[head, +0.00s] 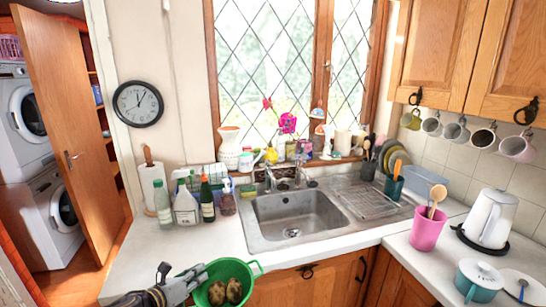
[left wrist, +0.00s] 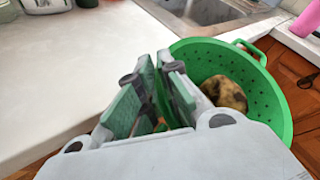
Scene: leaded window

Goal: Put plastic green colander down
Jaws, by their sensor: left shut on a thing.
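The green plastic colander (head: 230,269) is at the bottom of the head view, in front of the counter edge. It holds two brownish, potato-like items (head: 233,289). In the left wrist view the colander (left wrist: 277,105) is right of the fingers, with one mottled item (left wrist: 226,93) visible inside. My left gripper (head: 198,276) comes from the lower left and is shut on the colander's left side; its fingers also show in the left wrist view (left wrist: 160,88). They hide the gripped part. The colander's underside is hidden. My right gripper is out of view.
The white counter (head: 150,255) has clear room left of the sink (head: 292,218). Several bottles (head: 186,205) stand at its back. A drying rack (head: 365,200), a pink utensil pot (head: 427,230), a kettle (head: 490,218) and a teal lidded pot (head: 478,282) are to the right.

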